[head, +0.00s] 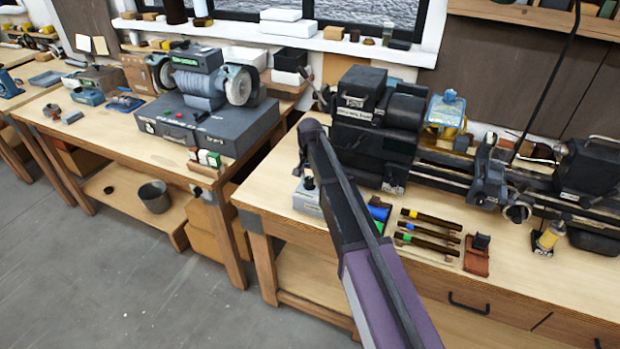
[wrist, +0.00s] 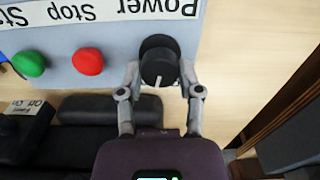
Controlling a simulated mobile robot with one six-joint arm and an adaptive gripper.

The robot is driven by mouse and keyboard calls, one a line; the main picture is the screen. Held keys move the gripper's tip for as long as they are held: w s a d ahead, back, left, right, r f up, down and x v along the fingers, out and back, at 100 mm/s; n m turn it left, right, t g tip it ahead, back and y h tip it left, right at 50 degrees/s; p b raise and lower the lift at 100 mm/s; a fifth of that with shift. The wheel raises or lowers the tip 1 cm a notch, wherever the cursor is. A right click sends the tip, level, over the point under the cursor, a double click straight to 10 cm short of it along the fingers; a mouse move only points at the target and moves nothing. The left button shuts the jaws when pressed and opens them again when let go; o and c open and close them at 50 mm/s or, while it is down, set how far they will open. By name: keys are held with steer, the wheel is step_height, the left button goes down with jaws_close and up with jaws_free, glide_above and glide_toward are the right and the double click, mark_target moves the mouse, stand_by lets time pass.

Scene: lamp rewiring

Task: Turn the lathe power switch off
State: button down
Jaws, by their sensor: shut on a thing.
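The lathe power switch is a round black knob (wrist: 159,50) on a grey control box (wrist: 112,60) in the wrist view, beside the upside-down label "Power". A white mark on the knob points toward the bottom of the picture. My gripper (wrist: 160,72) has one finger on each side of the knob and is shut on it. A red button (wrist: 88,61) and a green button (wrist: 29,64) sit on the same box, left of the knob. In the head view the control box (head: 306,203) stands at the bench's left end, partly behind my arm.
The dark lathe (head: 372,130) stands behind the box. A bench grinder (head: 205,80) stands on the left bench. Open floor (head: 150,300) lies in front.

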steer(key=n, duration=0.5)
steer(key=shift+n, duration=0.3)
steer(key=n, duration=0.6)
steer(key=shift+s+a, duration=0.1)
steer(key=shift+c, duration=1.3)
jaws_free()
steer(key=shift+m, duration=0.4)
